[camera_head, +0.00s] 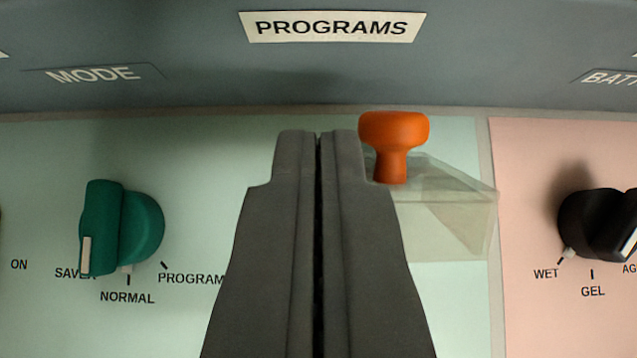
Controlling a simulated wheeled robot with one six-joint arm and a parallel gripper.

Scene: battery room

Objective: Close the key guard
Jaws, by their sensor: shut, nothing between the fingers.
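The key guard (455,222) is a clear, see-through cover on the pale green panel, right of the middle. An orange knob (393,142) stands out from its upper left part. My gripper (318,140) is shut and empty, its tips just left of the orange knob. The gripper hides the guard's left part and whatever lies behind the fingers. I cannot tell whether the fingertips touch the knob. No key can be made out.
A green mode knob (122,228) is on the left, and a black battery knob (598,224) is on the pink panel at right. A grey ledge with a PROGRAMS label (332,27) runs along the top. Bare green panel lies between the mode knob and my gripper.

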